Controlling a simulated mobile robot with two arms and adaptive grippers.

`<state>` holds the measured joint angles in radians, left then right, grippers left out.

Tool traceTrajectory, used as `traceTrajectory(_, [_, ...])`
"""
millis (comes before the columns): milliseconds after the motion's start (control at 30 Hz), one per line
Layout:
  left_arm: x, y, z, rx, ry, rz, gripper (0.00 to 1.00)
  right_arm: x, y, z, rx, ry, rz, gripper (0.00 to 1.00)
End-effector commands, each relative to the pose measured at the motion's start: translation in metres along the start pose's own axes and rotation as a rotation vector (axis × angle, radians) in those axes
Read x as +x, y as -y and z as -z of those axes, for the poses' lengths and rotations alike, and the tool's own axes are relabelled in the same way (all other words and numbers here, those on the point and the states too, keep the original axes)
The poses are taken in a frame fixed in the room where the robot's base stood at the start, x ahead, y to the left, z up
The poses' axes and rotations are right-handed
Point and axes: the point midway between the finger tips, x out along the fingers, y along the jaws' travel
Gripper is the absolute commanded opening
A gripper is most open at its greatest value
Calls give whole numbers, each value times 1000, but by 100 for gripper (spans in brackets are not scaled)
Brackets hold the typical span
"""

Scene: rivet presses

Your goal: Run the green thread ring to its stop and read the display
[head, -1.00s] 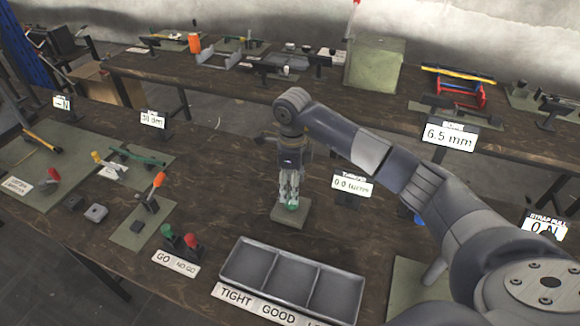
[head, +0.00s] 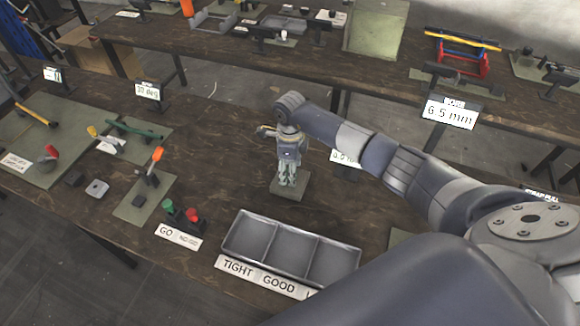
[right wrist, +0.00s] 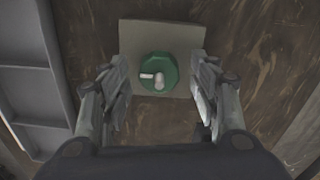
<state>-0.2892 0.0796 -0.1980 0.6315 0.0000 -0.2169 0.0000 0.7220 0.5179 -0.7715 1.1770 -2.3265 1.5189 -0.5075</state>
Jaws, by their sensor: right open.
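The green thread ring (right wrist: 160,71) sits on a pale square base plate (right wrist: 133,38) in the right wrist view, with a whitish peg and a light mark on its top. My right gripper (right wrist: 161,72) is open, its fingers on either side of the ring with gaps. In the head view my right gripper (head: 287,184) points down over the plate (head: 289,196) and hides the ring. A small display (head: 344,160) stands right of it, partly covered by my arm; only part of its reading shows. My left gripper is not in view.
A grey three-part tray (head: 291,230), labelled TIGHT and GOOD, stands in front of the plate. The GO and NO-GO gauges (head: 180,210) stand to the left. Another display (head: 450,113) reads 6.5 mm. Bare table lies left of the plate.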

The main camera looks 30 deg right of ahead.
Motion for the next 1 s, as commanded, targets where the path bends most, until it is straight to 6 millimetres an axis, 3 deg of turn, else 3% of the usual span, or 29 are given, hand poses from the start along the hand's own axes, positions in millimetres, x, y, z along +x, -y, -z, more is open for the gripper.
traceTrajectory(133, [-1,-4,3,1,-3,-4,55,5,0,0,0,0,-1,56])
traceTrajectory(333, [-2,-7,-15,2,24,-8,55,5,0,0,0,0,0,56])
traceTrajectory(533, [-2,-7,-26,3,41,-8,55,5,0,0,0,0,0,13])
traceTrajectory(567, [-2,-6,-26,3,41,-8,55,5,0,0,0,0,0,12])
traceTrajectory(1000, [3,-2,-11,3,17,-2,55,6,0,0,68,0,0,12])
